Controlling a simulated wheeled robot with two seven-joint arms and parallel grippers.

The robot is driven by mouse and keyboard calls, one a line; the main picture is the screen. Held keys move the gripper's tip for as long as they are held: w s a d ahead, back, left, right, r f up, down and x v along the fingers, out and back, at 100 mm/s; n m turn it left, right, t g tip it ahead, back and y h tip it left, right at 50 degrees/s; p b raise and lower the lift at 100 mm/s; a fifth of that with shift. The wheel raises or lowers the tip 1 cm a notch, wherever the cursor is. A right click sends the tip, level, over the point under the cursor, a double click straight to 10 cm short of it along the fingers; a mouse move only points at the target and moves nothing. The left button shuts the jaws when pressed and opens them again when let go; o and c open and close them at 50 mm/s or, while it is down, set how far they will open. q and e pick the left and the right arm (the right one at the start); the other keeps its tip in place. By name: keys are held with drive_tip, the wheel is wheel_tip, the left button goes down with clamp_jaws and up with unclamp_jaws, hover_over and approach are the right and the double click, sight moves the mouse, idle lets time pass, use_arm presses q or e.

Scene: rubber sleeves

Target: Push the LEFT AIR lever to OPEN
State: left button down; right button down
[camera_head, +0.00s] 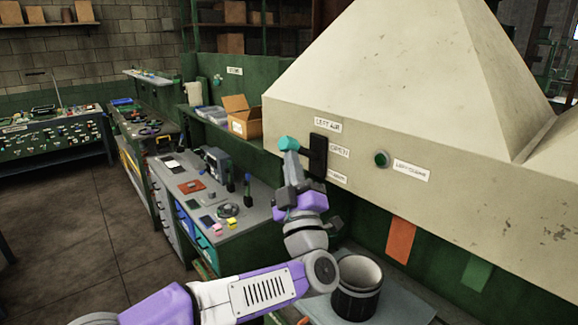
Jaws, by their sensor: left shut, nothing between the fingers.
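The LEFT AIR lever shows a teal knob (289,143) to the left of a dark upright plate (318,155) on the cream hood's front face. The LEFT AIR label (328,125) is above the plate. The OPEN label (340,150) is to its right, with a second, unreadable label below. My left gripper (291,160) is shut and empty, pointing up, with its fingertips just below the teal knob. I cannot tell whether they touch it. The lever's arm is largely hidden, so its exact setting is unclear. My right gripper is not in view.
The cream hood (400,75) fills the right side, with a green button (382,159) right of the lever plate. A dark round pot (357,290) stands below. A cluttered workbench (230,235) and a cardboard box (242,117) are to the left. Open floor lies at far left.

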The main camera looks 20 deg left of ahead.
use_arm(q)
drive_tip(key=b+v, duration=0.6)
drive_tip(key=v, duration=0.8)
drive_tip(key=w+d+f+m+g+h, duration=0.15)
drive_tip(key=w+f+m+h, duration=0.35)
drive_tip(key=f, duration=0.5)
drive_tip(key=w+d+f+m+h, duration=0.2)
drive_tip(key=w+f+m+h, duration=0.3)
drive_tip(key=f, duration=0.5)
wheel_tip(320, 180, down, 19)
drive_tip(key=w+m+g+h, duration=0.1)
drive_tip(key=g+h, duration=0.2)
drive_tip(key=g, duration=0.3)
drive_tip(key=s+f+m+g+h, duration=0.1)
drive_tip(key=s+f+g, duration=0.35)
drive_tip(key=f, duration=0.55)
drive_tip(key=s+f+g+h, duration=0.1)
drive_tip(key=s+f+g, duration=0.2)
drive_tip(key=s+f, duration=0.55)
drive_tip(key=s+f+g+h, duration=0.1)
drive_tip(key=s+f+g, duration=0.5)
drive_tip(key=s+f, duration=0.5)
drive_tip(key=s, duration=0.3)
drive_tip(key=shift+a+f+g, duration=0.25)
drive_tip(key=shift+a+g, duration=0.05)
